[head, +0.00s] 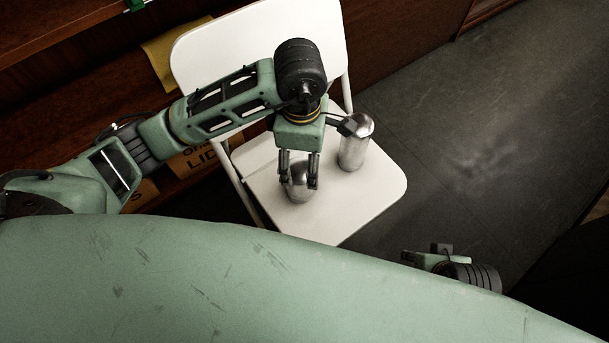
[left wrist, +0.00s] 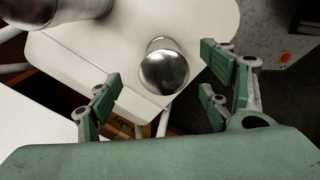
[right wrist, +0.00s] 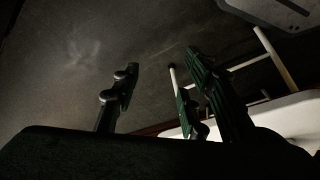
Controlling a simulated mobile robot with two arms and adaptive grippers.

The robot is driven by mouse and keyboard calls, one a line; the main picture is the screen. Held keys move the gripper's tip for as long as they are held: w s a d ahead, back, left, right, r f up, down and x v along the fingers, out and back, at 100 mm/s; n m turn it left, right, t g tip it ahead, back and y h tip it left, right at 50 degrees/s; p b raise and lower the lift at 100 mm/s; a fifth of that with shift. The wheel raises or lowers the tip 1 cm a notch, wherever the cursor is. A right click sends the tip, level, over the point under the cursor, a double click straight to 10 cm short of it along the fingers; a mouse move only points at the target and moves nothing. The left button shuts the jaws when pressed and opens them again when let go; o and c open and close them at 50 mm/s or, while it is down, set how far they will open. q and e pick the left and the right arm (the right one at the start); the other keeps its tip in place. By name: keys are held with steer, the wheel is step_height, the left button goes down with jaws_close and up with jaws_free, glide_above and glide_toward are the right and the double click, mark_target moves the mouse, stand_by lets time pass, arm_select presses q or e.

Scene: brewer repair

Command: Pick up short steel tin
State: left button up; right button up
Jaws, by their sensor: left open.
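The short steel tin (head: 300,190) is a small, shiny, round-topped metal tin standing on the seat of a white folding chair (head: 375,190). My left gripper (head: 300,180) is open above it, with fingers overlapping its sides in the head view. In the left wrist view the tin (left wrist: 164,72) lies beyond the open fingertips, between the finger on the left and the two on the right. I cannot tell whether any finger touches it. My right gripper (head: 428,258) is low at the right, away from the chair; its fingers are spread and empty in the right wrist view (right wrist: 160,85).
A taller steel tin (head: 354,145) stands behind and right of the short one, close to my left gripper. The chair's backrest (head: 215,50) rises behind. A wooden shelf with a cardboard box (head: 197,160) is at the left. Dark floor (head: 480,150) lies open at the right.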

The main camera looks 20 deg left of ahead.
mark_target(299, 168)
arm_select(q)
steer(key=shift+w+a+f, duration=0.1)
steer(key=shift+a+f, duration=0.25)
steer(key=shift+f, duration=0.05)
steer(key=f, duration=0.2)
steer(key=f+b, duration=0.1)
steer(key=f, duration=0.3)
steer(key=shift+s+a+f+b, duration=0.2)
steer(key=shift+s+b, duration=0.05)
steer(key=shift+b, duration=0.05)
steer(key=shift+f, duration=0.25)
arm_select(e)
steer(key=v, duration=0.4)
steer(key=shift+s+d+r, duration=0.1)
steer(key=shift+r, duration=0.2)
arm_select(q)
steer(key=c, duration=1.4)
